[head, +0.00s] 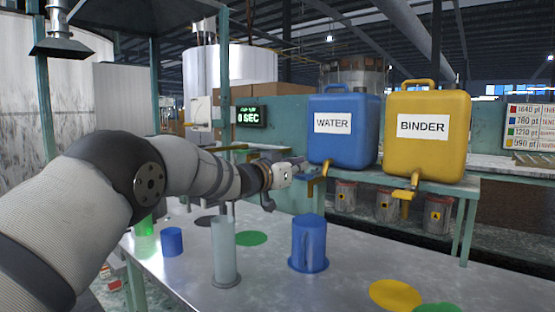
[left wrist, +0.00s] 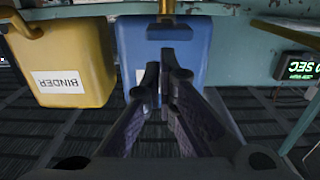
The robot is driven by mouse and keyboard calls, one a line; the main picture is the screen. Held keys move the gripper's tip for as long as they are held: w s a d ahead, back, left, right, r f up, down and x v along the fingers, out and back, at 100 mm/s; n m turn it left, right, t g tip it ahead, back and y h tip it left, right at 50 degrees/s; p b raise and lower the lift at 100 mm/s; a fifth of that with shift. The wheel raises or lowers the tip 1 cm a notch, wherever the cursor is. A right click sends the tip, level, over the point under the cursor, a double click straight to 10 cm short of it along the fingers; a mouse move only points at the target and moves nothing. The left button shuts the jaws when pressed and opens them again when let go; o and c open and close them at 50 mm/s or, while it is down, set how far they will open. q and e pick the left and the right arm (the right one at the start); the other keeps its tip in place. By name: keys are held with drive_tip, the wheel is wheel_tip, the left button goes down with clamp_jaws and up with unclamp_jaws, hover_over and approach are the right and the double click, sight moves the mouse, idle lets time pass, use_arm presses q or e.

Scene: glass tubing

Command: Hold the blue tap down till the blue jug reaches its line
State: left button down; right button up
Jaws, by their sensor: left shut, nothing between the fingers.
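The blue WATER tank (head: 345,145) stands on the back shelf, and its tap (head: 312,188) with a brass spout hangs at its front. The tap's blue lever (left wrist: 170,31) shows in the left wrist view. The blue jug (head: 300,240) stands upright on the table below the tap. I cannot make out its line or its liquid level. My left gripper (head: 302,162) is shut and empty, close to the tap's left side. In the left wrist view its fingertips (left wrist: 166,68) appear just by the lever; I cannot tell if they touch. My right gripper is out of view.
The yellow BINDER tank (head: 427,150) with its own tap (head: 405,192) stands to the right. A clear cylinder (head: 224,250) and a small blue cup (head: 172,242) stand left of the jug. A timer (head: 249,117) reads 0 SEC. The right table area holds flat yellow and green discs.

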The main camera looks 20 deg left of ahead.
use_arm(q)
drive_tip(key=r+p+v, duration=0.1)
drive_tip(key=p+v, duration=0.1)
drive_tip(key=v, duration=0.8)
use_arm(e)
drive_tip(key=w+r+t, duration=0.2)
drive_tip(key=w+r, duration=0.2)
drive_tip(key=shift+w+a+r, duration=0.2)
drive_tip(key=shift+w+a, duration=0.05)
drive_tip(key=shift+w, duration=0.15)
use_arm(q)
drive_tip(key=shift+s+a, duration=0.1)
